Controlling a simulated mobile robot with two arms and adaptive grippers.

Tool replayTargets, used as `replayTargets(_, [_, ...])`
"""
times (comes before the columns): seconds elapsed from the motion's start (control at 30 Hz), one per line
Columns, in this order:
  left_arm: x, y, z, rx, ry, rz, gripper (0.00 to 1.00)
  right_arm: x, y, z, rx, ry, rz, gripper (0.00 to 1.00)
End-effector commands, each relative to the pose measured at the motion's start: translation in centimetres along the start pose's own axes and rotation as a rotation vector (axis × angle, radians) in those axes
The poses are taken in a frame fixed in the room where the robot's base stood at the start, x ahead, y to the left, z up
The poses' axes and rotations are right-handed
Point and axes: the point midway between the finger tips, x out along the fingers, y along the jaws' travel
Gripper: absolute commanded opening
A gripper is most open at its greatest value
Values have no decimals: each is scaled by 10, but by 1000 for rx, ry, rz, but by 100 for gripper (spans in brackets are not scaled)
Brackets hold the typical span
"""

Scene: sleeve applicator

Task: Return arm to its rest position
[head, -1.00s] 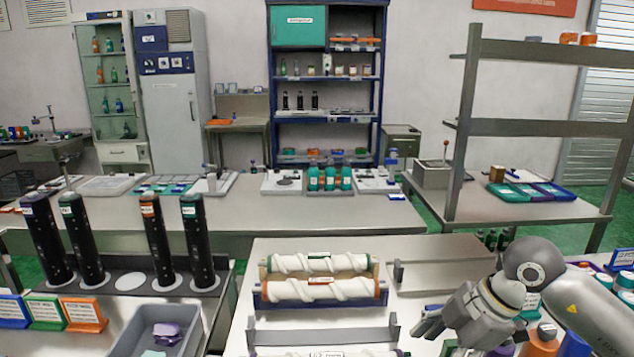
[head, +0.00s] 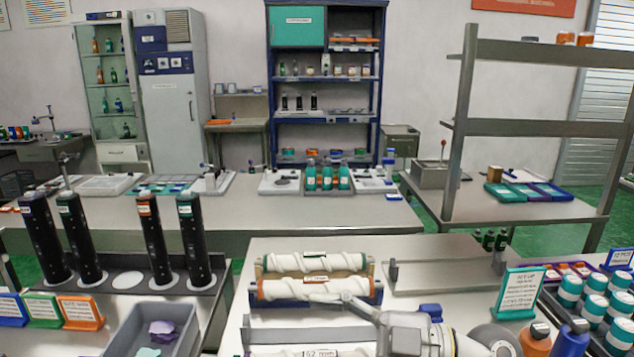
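My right arm comes in from the bottom right. Its gripper (head: 325,298) points left and shows as a narrow grey shape in front of the nearer white spiral-wrapped roll (head: 290,288). I cannot tell whether it touches that roll or whether its fingers are open. A second spiral-wrapped roll (head: 315,261) with green ends lies just behind. Both rest on holders on the steel table (head: 440,250). A third roll (head: 300,353) is partly cut off at the bottom edge. My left gripper is not in view.
An empty grey rack (head: 450,278) stands right of the rolls. A green sign (head: 518,292), orange and blue bottles and a crate of jars crowd the right. Several black cylinders (head: 155,240) and a grey bin (head: 155,335) stand left.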

Motion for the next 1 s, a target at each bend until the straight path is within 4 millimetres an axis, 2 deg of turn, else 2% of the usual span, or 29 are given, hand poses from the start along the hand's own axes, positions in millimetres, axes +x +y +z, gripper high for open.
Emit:
replayTargets(0.03, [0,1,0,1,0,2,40,2,8,-11,9,68,97,68])
replayTargets(0.13, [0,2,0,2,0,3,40,-6,33,-24,25,158,320,68])
replayTargets(0.27, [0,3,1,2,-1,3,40,-34,63,-18,78,178,624,68])
replayTargets(0.37, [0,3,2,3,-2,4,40,-64,78,4,144,121,848,68])
replayTargets(0.4, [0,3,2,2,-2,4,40,-78,80,16,177,80,931,68])
replayTargets(0.47, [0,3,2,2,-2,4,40,-99,79,38,233,2,1045,68])
replayTargets(0.53, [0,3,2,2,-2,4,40,-123,70,68,307,-115,1160,68])
replayTargets(0.67, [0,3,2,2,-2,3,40,-165,29,124,470,-385,1302,68])
replayTargets(0.77, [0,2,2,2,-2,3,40,-191,-22,164,614,-624,1336,68])
replayTargets(0.8, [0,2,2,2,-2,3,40,-200,-46,177,674,-725,1330,68])
replayTargets(0.87, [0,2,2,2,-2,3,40,-210,-85,193,763,-868,1298,68])
replayTargets(0.9, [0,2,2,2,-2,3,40,-216,-112,200,820,-959,1266,68])
replayTargets(1.0, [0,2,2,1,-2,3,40,-225,-171,208,946,-1143,1162,68])
